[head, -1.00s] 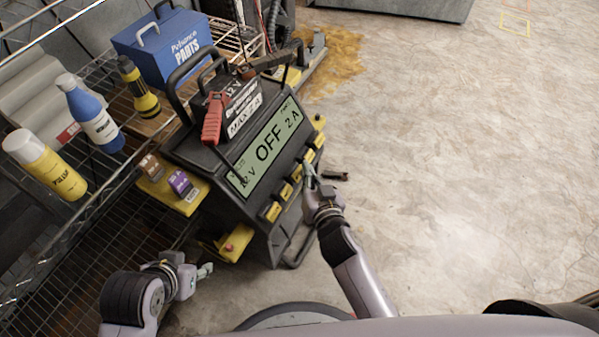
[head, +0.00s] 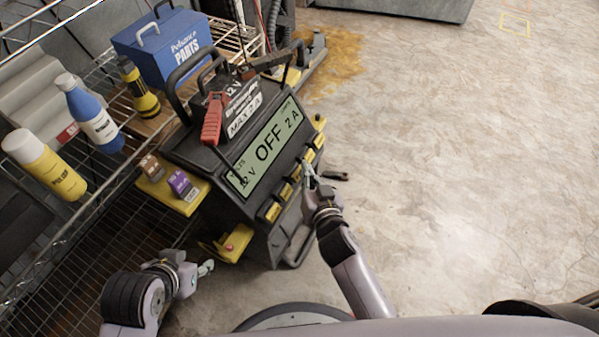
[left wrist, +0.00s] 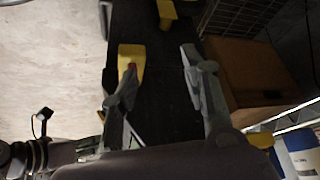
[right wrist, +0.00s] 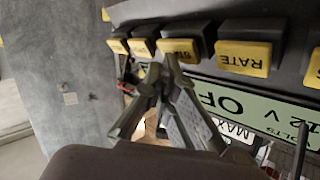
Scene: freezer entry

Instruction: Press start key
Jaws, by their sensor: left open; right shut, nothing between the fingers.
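The black charger (head: 188,152) stands tilted in the head view, its green display (head: 243,178) reading OFF, 12 V and 2 A. A row of yellow keys (head: 271,212) runs along its front edge. In the right wrist view one key reads RATE (right wrist: 243,60); the smaller labels are hard to read, so I cannot tell which is start. My right gripper (head: 309,178) is shut and empty, its tips at the key beside RATE (right wrist: 181,50); contact is unclear. My left gripper (head: 208,268) is open and empty, low at the charger's left side.
A red clamp (head: 213,118) lies on the charger. A yellow bracket (head: 238,240) with a red part sticks out near my left gripper. The wire shelf at left holds a blue parts box (head: 165,45), bottles (head: 95,118) and a yellow-black flashlight (head: 139,90). Floor at right is clear.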

